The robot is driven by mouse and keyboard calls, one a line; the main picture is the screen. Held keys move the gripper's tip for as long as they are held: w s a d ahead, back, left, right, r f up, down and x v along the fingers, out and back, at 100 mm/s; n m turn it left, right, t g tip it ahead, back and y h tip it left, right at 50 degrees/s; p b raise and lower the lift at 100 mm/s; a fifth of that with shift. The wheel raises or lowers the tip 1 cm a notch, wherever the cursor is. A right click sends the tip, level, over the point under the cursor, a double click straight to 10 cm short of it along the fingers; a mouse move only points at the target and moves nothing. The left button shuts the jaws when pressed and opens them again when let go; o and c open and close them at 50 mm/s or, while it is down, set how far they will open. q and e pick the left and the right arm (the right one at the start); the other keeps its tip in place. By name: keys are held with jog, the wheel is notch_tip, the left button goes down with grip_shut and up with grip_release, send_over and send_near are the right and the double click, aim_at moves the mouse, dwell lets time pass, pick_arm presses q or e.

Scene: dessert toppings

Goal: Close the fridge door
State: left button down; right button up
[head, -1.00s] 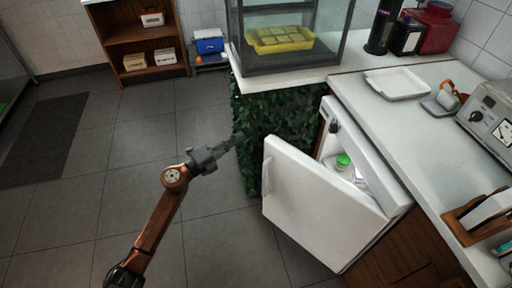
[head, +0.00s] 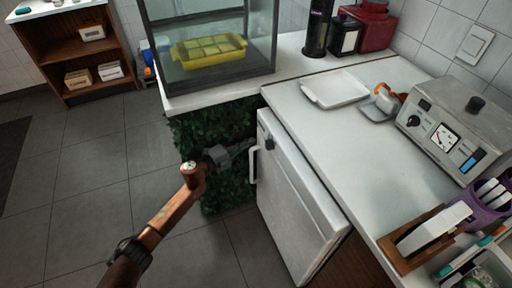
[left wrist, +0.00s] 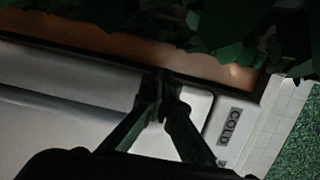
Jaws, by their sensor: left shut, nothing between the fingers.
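The white fridge door (head: 300,205) stands in line with the cabinet front under the counter. No fridge interior shows, and I cannot tell if a thin gap is left at its edge. Its handle (head: 253,166) is on the left side. My left gripper (head: 250,147) is shut and empty, at the upper left corner of the fridge close to the handle; I cannot tell whether it touches. In the left wrist view its fingertips (left wrist: 164,98) meet in front of the white fridge front, beside a COLD label (left wrist: 230,126). My right gripper is not in view.
A leafy green panel (head: 205,140) stands left of the fridge, behind my left gripper. The counter (head: 330,135) above holds a white tray (head: 335,90), a grey machine (head: 450,125) and a wooden holder (head: 425,240). The floor (head: 90,180) to the left is clear.

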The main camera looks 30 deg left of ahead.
pick_arm(q)
jog(key=shift+w+d+r, duration=0.2)
jog(key=shift+w+r, duration=0.15)
jog(key=shift+w, duration=0.1)
jog(key=shift+s+f, duration=0.1)
jog(key=shift+s, duration=0.05)
jog(key=v, duration=1.2)
jog(key=shift+s+a+f, duration=0.2)
